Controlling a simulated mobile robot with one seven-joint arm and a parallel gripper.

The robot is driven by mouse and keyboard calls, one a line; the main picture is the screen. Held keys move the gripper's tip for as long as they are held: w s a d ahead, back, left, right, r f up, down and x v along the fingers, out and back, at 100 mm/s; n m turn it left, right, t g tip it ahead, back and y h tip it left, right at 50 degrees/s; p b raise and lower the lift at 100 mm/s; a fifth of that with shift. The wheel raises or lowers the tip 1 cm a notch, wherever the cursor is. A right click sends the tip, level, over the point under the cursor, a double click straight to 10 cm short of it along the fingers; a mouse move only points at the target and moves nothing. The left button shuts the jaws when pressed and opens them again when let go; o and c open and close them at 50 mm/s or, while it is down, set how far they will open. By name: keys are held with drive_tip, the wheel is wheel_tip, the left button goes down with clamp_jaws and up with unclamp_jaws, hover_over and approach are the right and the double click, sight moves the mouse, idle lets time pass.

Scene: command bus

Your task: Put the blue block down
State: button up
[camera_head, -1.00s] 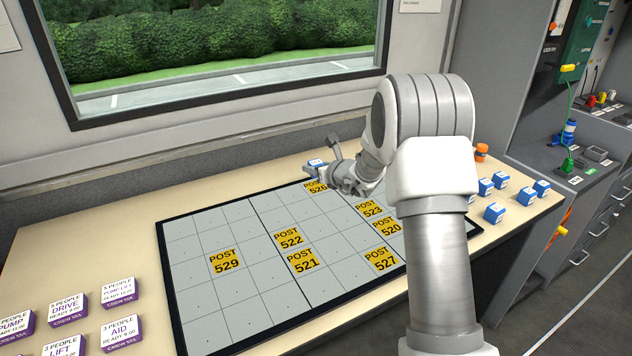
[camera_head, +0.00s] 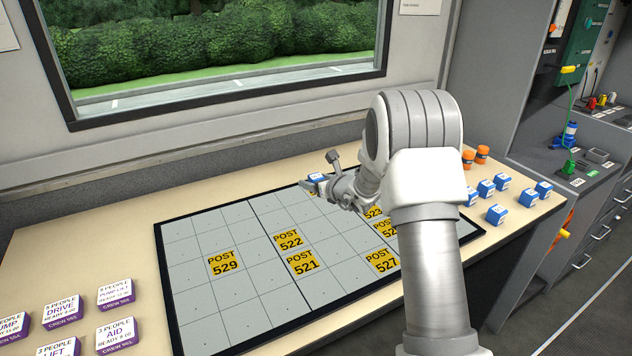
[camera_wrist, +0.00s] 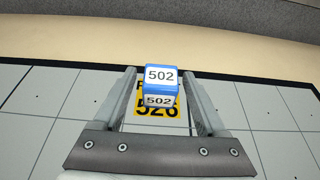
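The blue block (camera_wrist: 160,88), white-faced and marked 502, is between the two fingertips of my gripper (camera_wrist: 160,78) in the wrist view. It covers the upper part of the yellow POST 526 tile (camera_wrist: 157,112). A narrow strip of the tile shows between the left finger and the block, so the fingers look open around it. In the head view the block (camera_head: 317,178) is low over the far edge of the dark-framed grid board (camera_head: 205,305), beside my gripper (camera_head: 330,186). The contact under the block is hidden.
Other yellow POST tiles, such as POST 522 (camera_head: 289,241), lie on the board. Several blue blocks (camera_head: 497,214) and two orange-topped items (camera_head: 482,154) stand at the right. Purple-sided crew blocks (camera_head: 117,334) stand at the front left.

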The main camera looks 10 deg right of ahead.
drive_tip(key=shift+r+p, duration=0.25)
drive_tip(key=shift+p, duration=0.05)
drive_tip(key=p+v, duration=0.1)
drive_tip(key=v, duration=1)
drive_tip(key=shift+s+r, duration=0.15)
drive_tip(key=shift+s, duration=0.25)
drive_tip(key=s+a+r+n+g+y, duration=0.2)
drive_tip(key=s+a+r+n+g, duration=0.1)
drive_tip(key=s+a+r+n, duration=0.5)
drive_tip(key=s+a+r+n+g+y, duration=0.2)
drive_tip(key=s+a+r+n+g, duration=0.3)
drive_tip(key=s+n, duration=0.55)
drive_tip(key=s+d+n+h, duration=0.4)
drive_tip(key=s+n, duration=0.3)
drive_tip(key=s, duration=0.2)
drive_tip(key=s+d+n+h, duration=0.4)
drive_tip(key=s+d+n, duration=0.1)
drive_tip(key=s+n, duration=0.2)
drive_tip(key=shift+s+d+f+t, duration=0.35)
drive_tip(key=shift+s+d+t, duration=0.05)
drive_tip(key=shift+s, duration=0.5)
